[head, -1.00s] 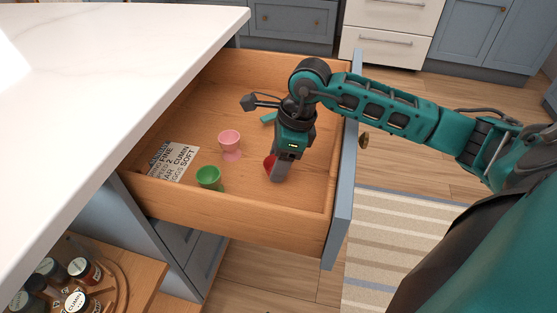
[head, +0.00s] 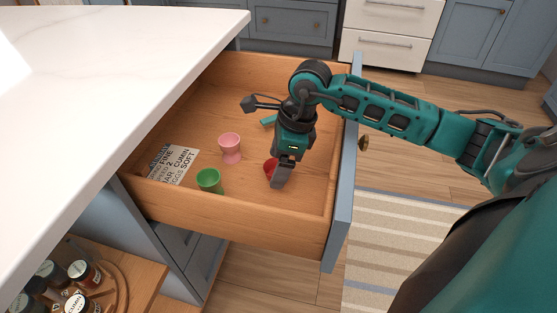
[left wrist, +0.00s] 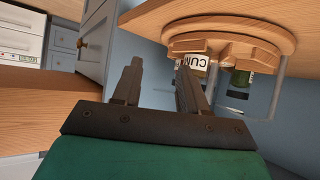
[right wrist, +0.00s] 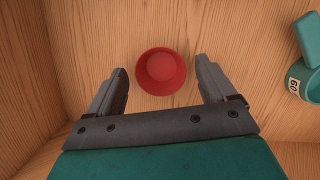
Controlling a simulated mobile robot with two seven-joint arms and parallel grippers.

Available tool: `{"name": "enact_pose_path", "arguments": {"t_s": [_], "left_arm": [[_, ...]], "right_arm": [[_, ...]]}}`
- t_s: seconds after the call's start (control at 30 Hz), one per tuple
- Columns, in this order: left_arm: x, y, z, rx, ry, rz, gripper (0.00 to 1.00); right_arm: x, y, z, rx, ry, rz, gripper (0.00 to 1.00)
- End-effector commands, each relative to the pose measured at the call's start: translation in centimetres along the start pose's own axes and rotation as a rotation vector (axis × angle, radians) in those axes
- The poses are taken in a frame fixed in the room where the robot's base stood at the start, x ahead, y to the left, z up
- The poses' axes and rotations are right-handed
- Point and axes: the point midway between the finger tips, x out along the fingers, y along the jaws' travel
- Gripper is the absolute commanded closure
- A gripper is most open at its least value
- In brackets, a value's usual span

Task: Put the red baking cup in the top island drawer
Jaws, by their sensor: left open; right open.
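The red baking cup (right wrist: 161,71) stands on the wooden floor of the open island drawer (head: 255,208), seen from above in the right wrist view. In the head view the red cup (head: 269,168) is mostly hidden behind my right gripper (head: 279,182). My right gripper also shows in the right wrist view (right wrist: 164,88); its fingers are apart, one on each side of the cup, with gaps visible. My left gripper (left wrist: 158,68) is open and empty, near a wooden turntable (left wrist: 230,35) with jars.
A pink cup (head: 230,146), a green cup (head: 209,179) and a printed card (head: 171,165) are in the drawer. The white countertop (head: 100,70) borders the drawer's left side.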

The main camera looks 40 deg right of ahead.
Motion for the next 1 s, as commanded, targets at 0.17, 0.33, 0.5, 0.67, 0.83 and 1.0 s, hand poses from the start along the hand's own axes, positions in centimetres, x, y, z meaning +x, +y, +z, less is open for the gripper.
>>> {"name": "enact_pose_path", "arguments": {"t_s": [0.17, 0.33, 0.5, 0.67, 0.83, 1.0], "left_arm": [[-0.5, 0.0, -0.8, 0.000, -0.001, 0.000, 0.57], [-0.9, 0.0, -1.3, 0.000, -0.001, -0.001, 0.57], [-1.2, 0.0, -1.7, 0.000, -0.002, -0.001, 0.57], [-1.3, 0.1, -1.8, -0.001, -0.002, -0.001, 0.57], [-1.3, 0.1, -1.7, -0.006, -0.004, -0.001, 0.57], [-1.3, 0.2, -1.6, -0.009, -0.006, -0.001, 0.57]], "right_arm": [[-3.7, -0.1, 0.1, -0.001, 0.000, -0.006, 0.16], [-7.5, -0.1, 0.1, -0.001, 0.000, -0.005, 0.16], [-10.3, -0.1, 0.0, 0.000, 0.000, -0.003, 0.16], [-11.6, -0.1, 0.0, 0.001, -0.002, -0.001, 0.16], [-11.8, 0.0, 0.0, 0.001, -0.001, -0.001, 0.16], [-11.8, 0.0, 0.0, 0.001, -0.001, -0.001, 0.16]]}}
